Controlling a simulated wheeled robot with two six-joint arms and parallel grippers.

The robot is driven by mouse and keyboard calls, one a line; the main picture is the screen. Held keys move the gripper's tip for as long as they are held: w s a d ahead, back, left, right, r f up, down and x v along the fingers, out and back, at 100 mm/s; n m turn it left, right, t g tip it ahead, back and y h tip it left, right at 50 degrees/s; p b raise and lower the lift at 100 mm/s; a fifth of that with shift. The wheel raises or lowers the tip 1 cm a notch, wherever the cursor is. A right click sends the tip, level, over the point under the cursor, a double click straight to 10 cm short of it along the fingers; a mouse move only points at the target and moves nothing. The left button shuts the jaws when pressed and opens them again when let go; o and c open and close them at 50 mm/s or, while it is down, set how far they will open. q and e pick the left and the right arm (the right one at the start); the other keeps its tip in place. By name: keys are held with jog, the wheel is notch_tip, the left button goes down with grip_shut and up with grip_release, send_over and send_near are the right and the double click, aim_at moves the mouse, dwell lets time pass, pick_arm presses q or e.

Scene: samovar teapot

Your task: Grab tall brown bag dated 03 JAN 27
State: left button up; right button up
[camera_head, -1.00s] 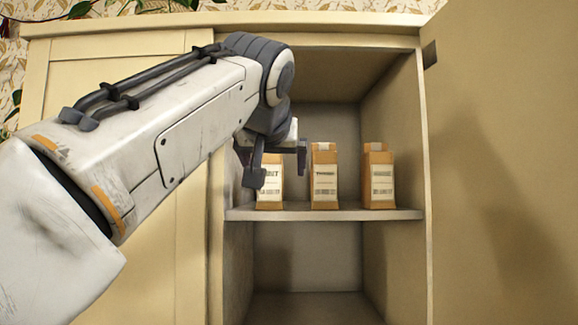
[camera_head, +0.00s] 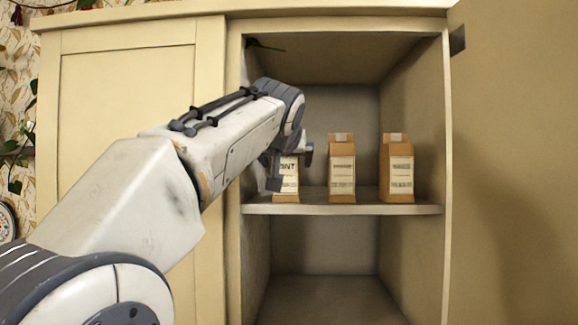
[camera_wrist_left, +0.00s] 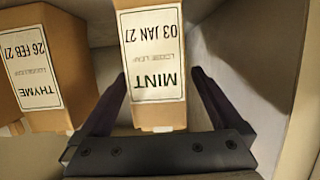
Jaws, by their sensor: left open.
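The tall brown bag (camera_head: 289,189) dated 03 JAN 27 stands upright at the left of the cabinet shelf, partly hidden by my left gripper (camera_head: 292,169). In the left wrist view this bag (camera_wrist_left: 153,58) appears upside down, with a white MINT label and the date readable. My left gripper (camera_wrist_left: 160,76) is open, with one finger on each side of the bag's label face. My right gripper is not in view.
A brown bag labelled THYME, 26 FEB 2-something (camera_wrist_left: 38,72), stands beside the mint bag. In the head view are a middle bag (camera_head: 342,140) and a right bag (camera_head: 398,147). The shelf (camera_head: 350,209) has a cabinet wall close on its left. The open door (camera_head: 515,170) stands right.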

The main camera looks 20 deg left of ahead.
pick_arm(q)
jog(key=c, duration=1.3)
jog(key=shift+c, duration=0.9)
